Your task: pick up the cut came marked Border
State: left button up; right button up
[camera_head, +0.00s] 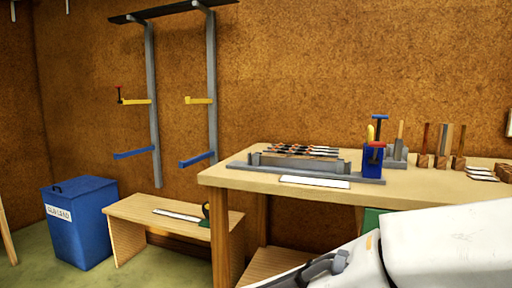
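Several grey strips with dark and orange marks, which look like cames (302,150), lie side by side in a grey rack (250,168) on the workbench. No mark on them is readable as Border, so I cannot tell which one it is. A white label strip (314,182) lies along the front of the rack, its text too small to read. My white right arm fills the lower right. A dark grey part at its end, seemingly my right gripper (328,265), is low in front of the bench, apart from the cames; its fingers cannot be made out. My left gripper is out of view.
The workbench (370,205) carries a blue holder (373,158) with tools, upright wooden pieces (440,158) and pale flat pieces (482,173). A low bench (135,209) holds a long strip and a dark green tool. A blue bin (82,220) stands left.

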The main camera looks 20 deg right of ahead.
aim_at(304, 147)
jog(key=u, duration=0.25)
jog(key=i, duration=0.7)
jog(key=z, duration=0.65)
jog(key=i, duration=0.5)
jog(key=z, duration=0.55)
